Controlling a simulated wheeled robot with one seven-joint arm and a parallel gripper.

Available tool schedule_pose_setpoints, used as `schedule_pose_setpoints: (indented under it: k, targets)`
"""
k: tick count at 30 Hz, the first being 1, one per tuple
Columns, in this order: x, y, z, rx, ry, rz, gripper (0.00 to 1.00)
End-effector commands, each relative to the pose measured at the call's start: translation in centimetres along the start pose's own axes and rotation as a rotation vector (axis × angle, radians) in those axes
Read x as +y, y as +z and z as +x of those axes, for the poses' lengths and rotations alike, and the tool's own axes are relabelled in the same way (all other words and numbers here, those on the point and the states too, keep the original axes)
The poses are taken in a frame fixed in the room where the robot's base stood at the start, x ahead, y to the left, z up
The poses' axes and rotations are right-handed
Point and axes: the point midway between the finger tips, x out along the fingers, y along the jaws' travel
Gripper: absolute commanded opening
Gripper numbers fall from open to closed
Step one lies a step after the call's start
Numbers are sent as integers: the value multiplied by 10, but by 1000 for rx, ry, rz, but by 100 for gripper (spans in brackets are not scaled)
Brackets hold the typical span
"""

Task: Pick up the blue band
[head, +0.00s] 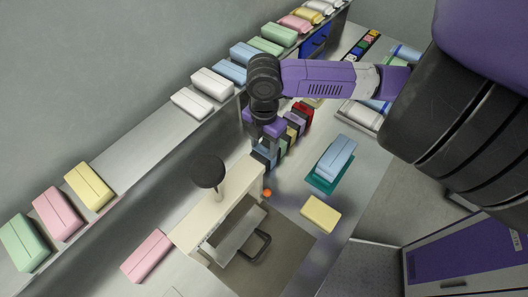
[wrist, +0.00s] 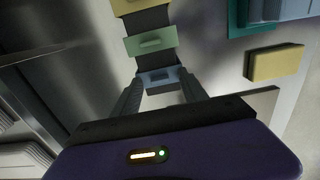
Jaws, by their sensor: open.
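The blue band (wrist: 160,77) is the nearest of a row of coloured bands in the wrist view, a small grey-blue block with a raised tab. It also shows in the head view (head: 267,153), partly hidden under my gripper. My gripper (wrist: 160,88) is open, with one dark finger on each side of the blue band in the picture. I cannot tell whether the fingers touch it or are still above it. In the head view my gripper (head: 264,138) points down over the near end of the row.
Behind the blue band stand green (wrist: 150,42), yellow, purple (head: 295,121) and red (head: 304,112) bands, close together. A cream machine block (head: 188,232) with a black knob (head: 208,171) is near. A light blue pack (head: 337,156) on a teal tray and a yellow pack (head: 320,214) lie right.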

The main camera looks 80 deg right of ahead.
Motion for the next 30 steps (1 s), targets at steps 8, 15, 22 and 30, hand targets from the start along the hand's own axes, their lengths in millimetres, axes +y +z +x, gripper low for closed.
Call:
schedule_pose_setpoints:
  k: [8, 15, 22, 30]
  targets:
    - [0, 0, 0, 0, 0, 0, 4]
    - [0, 0, 0, 0, 0, 0, 0]
    - [0, 0, -5, 0, 1, -1, 0]
    - [1, 0, -35, -2, 3, -3, 0]
